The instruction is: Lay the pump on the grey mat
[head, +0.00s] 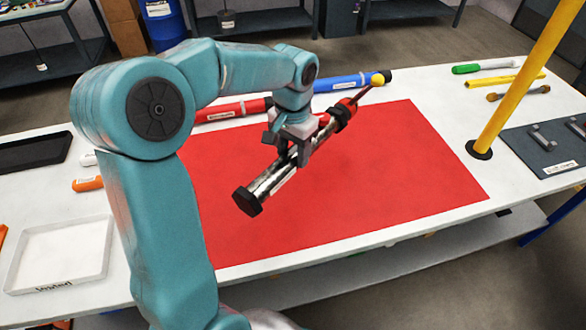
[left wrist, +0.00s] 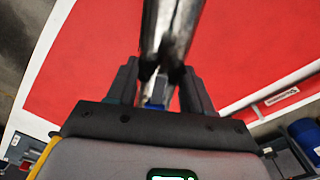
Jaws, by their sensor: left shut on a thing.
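The pump (head: 275,180) is a shiny silver tube with a black end cap, a black collar and a thin red rod ending in a yellow knob. My left gripper (head: 292,150) is shut around the middle of the silver tube. The pump slants from lower left to upper right over the large mat (head: 400,180), which looks red, not grey. It seems held above the mat, though the gap is hard to judge. In the left wrist view the silver tube (left wrist: 172,30) runs between the fingers, with the red mat (left wrist: 90,50) behind. My right gripper is not in view.
A red tube (head: 232,109) and a blue tube (head: 345,83) lie behind the mat. A yellow post (head: 515,80) and a dark grey board (head: 540,150) with handles stand right. A white tray (head: 60,255) and black tray (head: 35,151) are left. The mat's right half is clear.

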